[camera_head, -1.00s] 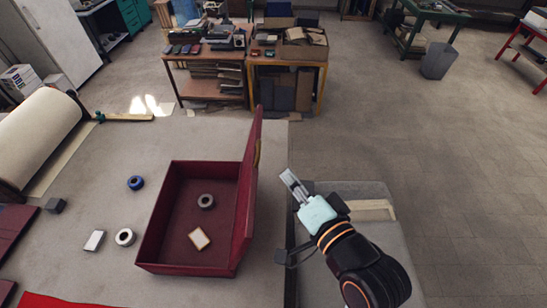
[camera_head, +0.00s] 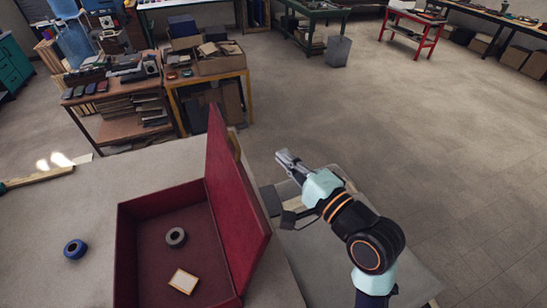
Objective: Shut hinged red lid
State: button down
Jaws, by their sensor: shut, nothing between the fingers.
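A red box (camera_head: 128,228) stands on the table, its front cut off by the bottom of the view. Its hinged red lid (camera_head: 232,205) stands up along the box's right side, open and close to upright. A grey tape roll (camera_head: 176,237) and a small white card with a tan edge (camera_head: 184,281) lie inside the box. My gripper (camera_head: 284,156) is shut and empty. It is to the right of the lid, on the lid's outer side, apart from it in the picture.
A blue tape roll (camera_head: 75,249) lies on the table (camera_head: 60,210) left of the box. A grey surface (camera_head: 330,265) is under my arm at the right. Cluttered workbenches (camera_head: 128,128) stand behind the table. Open floor (camera_head: 440,150) lies to the right.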

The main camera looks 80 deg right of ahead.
jog(key=w+d+p, duration=0.1)
jog(key=w+d, duration=0.1)
jog(key=w, duration=0.7)
jog(key=shift+w+r, duration=0.2)
jog(key=shift+r, duration=0.05)
